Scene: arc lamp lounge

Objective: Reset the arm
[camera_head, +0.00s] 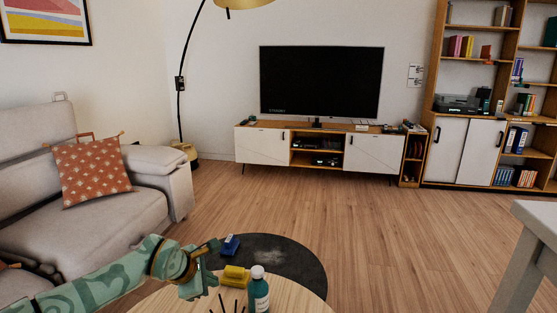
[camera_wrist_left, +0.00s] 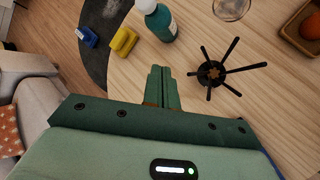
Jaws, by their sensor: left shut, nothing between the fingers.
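My left arm comes in from the lower left in the head view, and its green gripper (camera_head: 206,285) is over the edge of the round wooden table (camera_head: 172,300). In the left wrist view the two fingers (camera_wrist_left: 160,84) are together and hold nothing. They point at the tabletop between a teal bottle with a white cap (camera_wrist_left: 160,22) and a black spoked stand (camera_wrist_left: 213,73). The bottle also shows in the head view (camera_head: 258,292). My right gripper is in neither view.
A glass (camera_wrist_left: 231,8) and a wooden tray with an orange fruit (camera_wrist_left: 300,32) stand on the table. A sofa (camera_head: 80,220) is left; open floor lies ahead.

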